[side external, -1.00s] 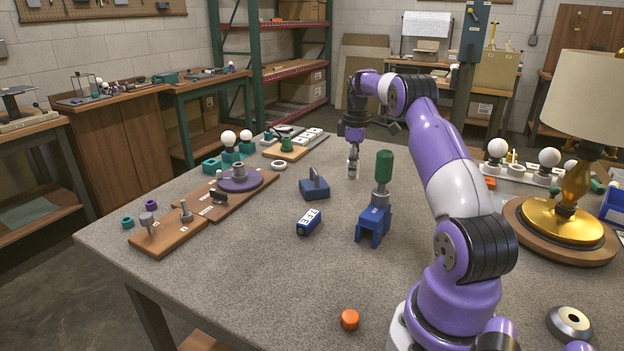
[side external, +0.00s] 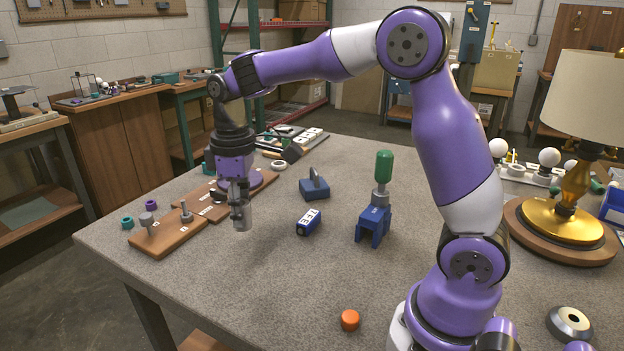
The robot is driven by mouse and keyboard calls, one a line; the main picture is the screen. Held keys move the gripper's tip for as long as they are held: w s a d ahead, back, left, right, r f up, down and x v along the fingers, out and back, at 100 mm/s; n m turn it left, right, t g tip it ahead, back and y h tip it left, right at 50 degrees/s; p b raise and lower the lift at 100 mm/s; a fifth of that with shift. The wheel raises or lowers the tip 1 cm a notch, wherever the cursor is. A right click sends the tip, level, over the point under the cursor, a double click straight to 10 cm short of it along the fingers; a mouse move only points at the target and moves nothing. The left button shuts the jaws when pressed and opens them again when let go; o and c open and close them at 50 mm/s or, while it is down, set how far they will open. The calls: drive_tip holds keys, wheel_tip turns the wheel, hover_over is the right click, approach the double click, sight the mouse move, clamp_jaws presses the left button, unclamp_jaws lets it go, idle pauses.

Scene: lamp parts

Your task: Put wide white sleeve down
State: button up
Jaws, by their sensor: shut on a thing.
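My gripper (side external: 239,203) points down at the left of the table, just in front of the wooden board with the purple disc. It is shut on a pale grey-white cylindrical piece, the wide white sleeve (side external: 242,217), which looks upright. The fingers partly hide the sleeve, and its fine shape is too small to tell. I cannot tell for sure whether its lower end touches the table or hangs just above it.

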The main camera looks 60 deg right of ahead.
drive_tip(key=s+a, duration=0.4)
drive_tip(key=a, duration=0.3)
drive_tip(key=shift+n, duration=0.3)
drive_tip(key=w+d+f, duration=0.1)
drive_tip(key=d+f, duration=0.1)
drive_tip(key=d, duration=0.1)
drive_tip(key=w+d+f, duration=0.2)
drive_tip(key=d+f, duration=0.1)
drive_tip(key=w+d+f, duration=0.2)
drive_tip(key=d, duration=0.1)
drive_tip(key=shift+d+f, duration=0.15)
drive_tip(key=shift+d, duration=0.1)
drive_tip(key=shift+w+f, duration=0.1)
drive_tip(key=shift+f, duration=1.95)
drive_tip(key=shift+f, duration=0.1)
drive_tip(key=o, duration=1.1)
drive_tip(key=shift+c, duration=0.2)
